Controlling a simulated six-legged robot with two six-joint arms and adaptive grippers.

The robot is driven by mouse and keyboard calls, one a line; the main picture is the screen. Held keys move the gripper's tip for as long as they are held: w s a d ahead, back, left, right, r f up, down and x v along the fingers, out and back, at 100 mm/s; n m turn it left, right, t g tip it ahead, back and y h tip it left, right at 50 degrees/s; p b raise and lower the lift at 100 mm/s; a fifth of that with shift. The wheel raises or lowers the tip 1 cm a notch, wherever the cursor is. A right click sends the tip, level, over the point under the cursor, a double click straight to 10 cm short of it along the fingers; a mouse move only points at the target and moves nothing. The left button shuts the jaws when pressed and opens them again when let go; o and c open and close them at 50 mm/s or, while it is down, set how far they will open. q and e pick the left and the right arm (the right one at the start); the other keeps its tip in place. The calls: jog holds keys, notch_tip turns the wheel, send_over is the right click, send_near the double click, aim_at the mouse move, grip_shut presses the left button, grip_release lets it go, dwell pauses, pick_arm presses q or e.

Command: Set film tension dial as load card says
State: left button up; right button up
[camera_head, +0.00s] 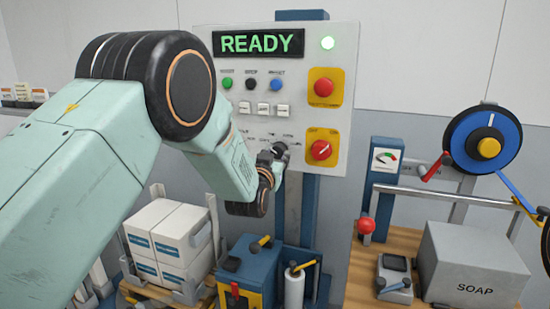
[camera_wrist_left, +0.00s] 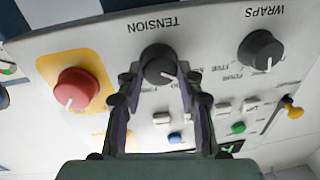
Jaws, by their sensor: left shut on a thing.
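The dark tension dial (camera_wrist_left: 158,64) sits on the grey control panel under the upside-down word TENSION in the left wrist view. My left gripper (camera_wrist_left: 160,85) is shut on this dial, one finger on each side. A short white pointer line shows on the dial, but the setting words around it are partly hidden. In the head view my left gripper (camera_head: 272,157) is at the panel's lower edge, and the dial (camera_head: 280,149) is mostly covered by it. I cannot make out a load card with readable text. My right gripper is not in view.
A red rotary switch (camera_head: 320,150) is close right of the dial. The wraps dial (camera_wrist_left: 262,50) is near my gripper. White boxes (camera_head: 168,238) stand below my arm.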

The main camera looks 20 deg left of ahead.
pick_arm(q)
jog(key=m+b, duration=0.1)
jog(key=m, duration=0.2)
jog(key=shift+f+m, duration=0.15)
jog(key=shift+m, duration=0.15)
jog(key=shift+m+t+b, duration=0.3)
jog(key=shift+m+b, duration=0.25)
jog(key=shift+m, duration=1.35)
jog(key=o, duration=1.2)
jog(key=shift+w+a, duration=0.1)
jog(key=shift+s, duration=0.8)
jog(key=s, duration=1)
jog(key=shift+s+d+f, duration=0.2)
jog(key=shift+s+d, duration=0.05)
jog(key=shift+s, duration=0.1)
